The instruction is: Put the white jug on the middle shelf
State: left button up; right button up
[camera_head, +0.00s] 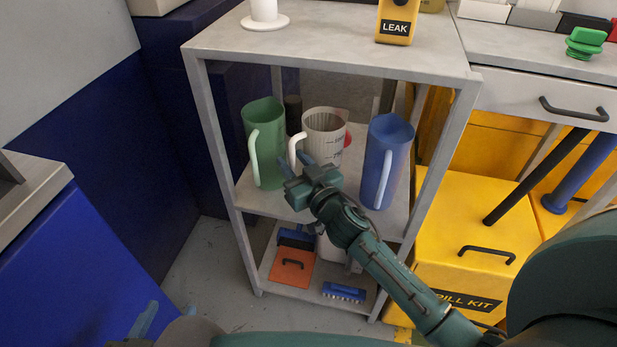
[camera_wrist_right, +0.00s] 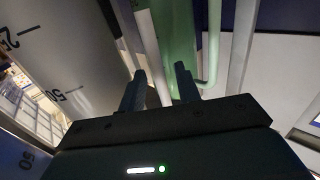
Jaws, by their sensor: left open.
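The white jug (camera_head: 325,132), with dark scale marks, is at the middle shelf level between a green jug (camera_head: 266,130) and a blue jug (camera_head: 385,155). It looks upright; the arm hides its base, so contact with the shelf (camera_head: 236,192) cannot be told. My right gripper (camera_head: 297,164) is open at its white handle. In the right wrist view, the white jug (camera_wrist_right: 75,50) fills the left, and the handle (camera_wrist_right: 150,50) runs down between the parted fingers (camera_wrist_right: 160,92). My left gripper (camera_head: 165,314) is open and empty at the bottom left, partly cut off.
The shelf unit's top holds a yellow LEAK device (camera_head: 396,22) and a white stand (camera_head: 264,15). Its posts and top frame the opening. An orange dustpan (camera_head: 292,268) and a blue brush (camera_head: 344,292) lie on the bottom shelf. A yellow spill kit box (camera_head: 475,230) stands right.

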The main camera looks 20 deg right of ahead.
jog(key=s+a+n+g+y+p, duration=0.1)
jog(key=s+a+g, duration=0.3)
jog(key=s, duration=2)
jog(key=shift+s+f+n+y, duration=0.25)
jog(key=shift+n+y, duration=0.05)
jog(key=shift+n, duration=0.5)
jog(key=shift+r, duration=0.1)
